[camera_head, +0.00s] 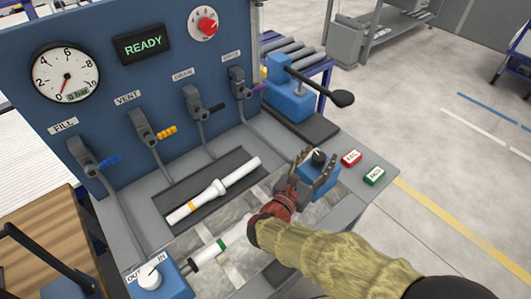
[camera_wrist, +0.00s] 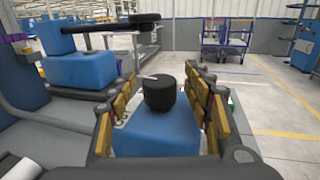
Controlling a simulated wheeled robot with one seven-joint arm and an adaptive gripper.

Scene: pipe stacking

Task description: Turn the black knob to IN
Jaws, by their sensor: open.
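The black knob (camera_head: 319,157) sits on top of a blue block (camera_head: 321,190) at the right of the bench. In the wrist view the black knob (camera_wrist: 160,97) is in the middle, with a thin white pointer mark toward the left. My gripper (camera_head: 314,167) is open, its fingers on either side of the knob and block. In the wrist view a gap shows between my gripper's fingers (camera_wrist: 161,88) and the knob on both sides. Any IN label beside the black knob is hidden or too small to read.
A white knob (camera_head: 149,278) with OUT and IN labels is at the front left. A white pipe (camera_head: 213,190) lies in the dark tray. A black-handled lever on a blue block (camera_head: 290,97) stands behind my gripper. Red (camera_head: 351,157) and green (camera_head: 374,176) buttons are close on the right.

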